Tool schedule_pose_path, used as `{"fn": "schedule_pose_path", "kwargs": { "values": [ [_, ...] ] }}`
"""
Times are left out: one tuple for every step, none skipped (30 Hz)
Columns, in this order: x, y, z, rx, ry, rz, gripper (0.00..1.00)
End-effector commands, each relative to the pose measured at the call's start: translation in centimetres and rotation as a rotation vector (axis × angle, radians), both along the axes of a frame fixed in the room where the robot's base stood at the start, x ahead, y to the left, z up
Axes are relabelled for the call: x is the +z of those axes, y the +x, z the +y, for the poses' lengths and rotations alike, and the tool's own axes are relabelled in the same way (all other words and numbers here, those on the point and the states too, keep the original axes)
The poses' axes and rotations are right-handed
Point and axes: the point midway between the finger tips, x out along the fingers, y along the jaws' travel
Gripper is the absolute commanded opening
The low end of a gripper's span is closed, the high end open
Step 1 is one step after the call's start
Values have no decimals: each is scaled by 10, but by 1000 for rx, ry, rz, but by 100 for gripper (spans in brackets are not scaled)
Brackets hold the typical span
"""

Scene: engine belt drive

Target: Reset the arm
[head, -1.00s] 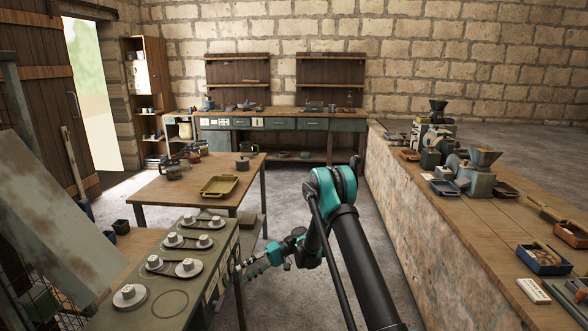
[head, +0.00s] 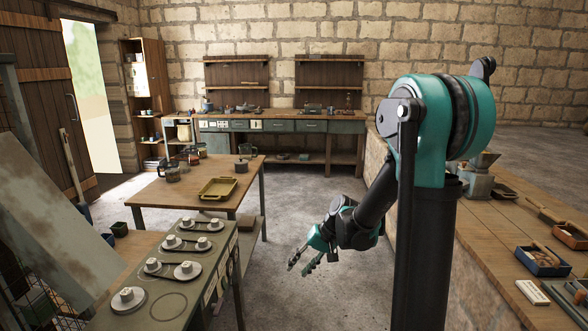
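My gripper (head: 301,263) hangs over the open floor in the middle of the head view, right of the engine belt drive panel. The grey-green belt drive panel (head: 205,262) stands at lower left with several pulleys and belts on top. My gripper is clear of it.
A wooden table (head: 165,196) with a yellow tray (head: 217,188) stands behind the panel. A long counter (head: 480,225) with grinders and small trays runs along the right, partly hidden by my arm. A workbench (head: 285,115) stands at the back wall. The floor between them is free.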

Motion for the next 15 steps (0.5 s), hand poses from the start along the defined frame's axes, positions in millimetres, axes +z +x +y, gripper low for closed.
{"fn": "schedule_pose_path", "kwargs": {
  "values": [
    [3,-14,-13,-17,-34,-19,38],
    [3,-20,-21,-27,-56,-31,38],
    [4,-29,-31,-38,-85,-46,38],
    [4,-35,-38,-47,-107,-58,38],
    [5,-42,-46,-56,-128,-70,38],
    [4,-51,-56,-67,-157,-85,38],
    [4,-58,-63,-76,-179,-98,38],
    [4,-65,-71,-84,-202,-110,38],
    [3,-74,-81,-93,-230,-126,38],
    [3,-81,-88,-101,-251,-137,38],
    [2,-88,-95,-107,-273,-149,38],
    [0,-97,-104,-116,-303,-165,38],
    [-1,-105,-112,-123,-326,-177,38],
    [-3,-112,-119,-129,-347,-188,38],
    [-4,-120,-127,-136,-374,-204,38]
  ]
}}
